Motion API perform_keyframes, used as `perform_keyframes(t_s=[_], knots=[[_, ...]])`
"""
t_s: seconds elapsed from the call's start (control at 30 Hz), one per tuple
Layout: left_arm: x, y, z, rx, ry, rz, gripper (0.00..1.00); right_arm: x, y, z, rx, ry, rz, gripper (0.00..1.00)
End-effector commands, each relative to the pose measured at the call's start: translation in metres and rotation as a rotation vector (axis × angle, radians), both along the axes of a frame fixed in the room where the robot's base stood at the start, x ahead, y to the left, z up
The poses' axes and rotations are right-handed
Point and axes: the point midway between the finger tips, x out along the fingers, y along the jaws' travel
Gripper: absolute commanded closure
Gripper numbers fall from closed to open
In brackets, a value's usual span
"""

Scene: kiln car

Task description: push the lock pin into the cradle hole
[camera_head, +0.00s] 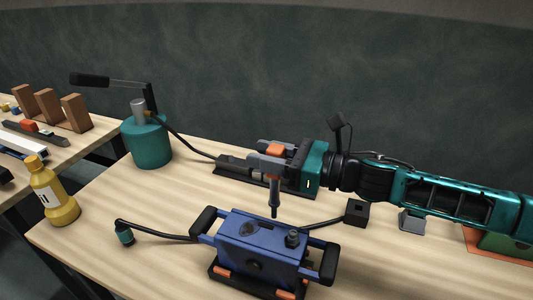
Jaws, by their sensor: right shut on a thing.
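My right gripper (271,158) comes in from the right and is shut on the lock pin (275,192). The pin is a grey-green rod with a dark, narrow lower end. It hangs roughly upright below the fingers, its top hidden between them. Its tip shows just above the far upper edge of a blue block (240,242) with black handles, in a dark base with orange pieces (256,282), apparently the cradle. The tip looks clear of the block; its exact height and depth I cannot tell. I cannot make out which hole is the cradle hole. My left gripper is not in view.
A teal hand pump (150,143) stands at the back left, its dark hose (189,142) running toward a black plate (235,164) behind the gripper. A yellow bottle (54,195) stands at the left. A small black block (357,212) lies right of the blue block. The left-front tabletop is mostly clear.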

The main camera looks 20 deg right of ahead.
Motion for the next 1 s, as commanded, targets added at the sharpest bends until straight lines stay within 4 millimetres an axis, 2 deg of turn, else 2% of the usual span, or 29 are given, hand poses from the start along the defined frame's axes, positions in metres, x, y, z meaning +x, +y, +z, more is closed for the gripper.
perform_keyframes(t_s=[0.1, 0.77, 1.0], knots=[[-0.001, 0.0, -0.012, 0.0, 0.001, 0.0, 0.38, 0.0, 0.0, -0.012, 0.001, -0.001, 0.0, 0.99], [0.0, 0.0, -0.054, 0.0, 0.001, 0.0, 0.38, 0.0, 0.0, -0.058, 0.001, -0.001, 0.0, 0.99], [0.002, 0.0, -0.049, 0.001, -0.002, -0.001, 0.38, 0.0, 0.0, -0.054, 0.0, -0.001, 0.0, 0.99]])
